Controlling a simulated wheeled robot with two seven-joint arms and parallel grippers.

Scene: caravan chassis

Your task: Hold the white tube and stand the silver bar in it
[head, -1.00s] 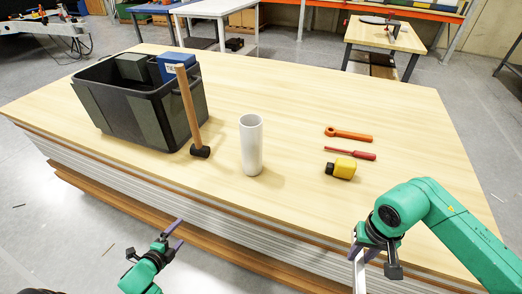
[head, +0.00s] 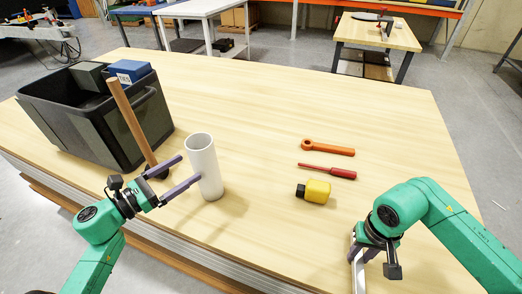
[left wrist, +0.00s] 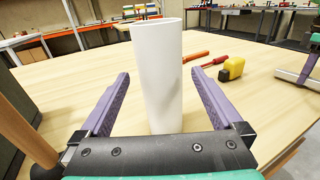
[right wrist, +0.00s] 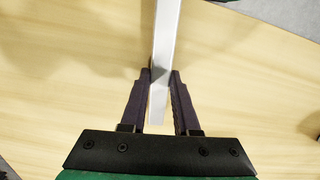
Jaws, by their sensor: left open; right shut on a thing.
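The white tube (head: 205,168) stands upright on the wooden table, its open end up. My left gripper (head: 188,173) is open, its purple fingers pointing at the tube from the left. In the left wrist view the tube (left wrist: 158,75) stands between and just beyond the two spread fingers (left wrist: 160,95). My right gripper (head: 365,245) is at the table's front right, shut on the silver bar (head: 358,272). In the right wrist view the bar (right wrist: 166,35) runs between the closed finger tips (right wrist: 162,75). Part of the bar is outside each view.
A black crate (head: 120,145) with boxes inside stands at left, a mallet (head: 130,125) leaning by it, close to my left gripper. An orange wrench (head: 328,148), a red screwdriver (head: 328,171) and a yellow tape measure (head: 316,191) lie right of the tube. The table's far middle is clear.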

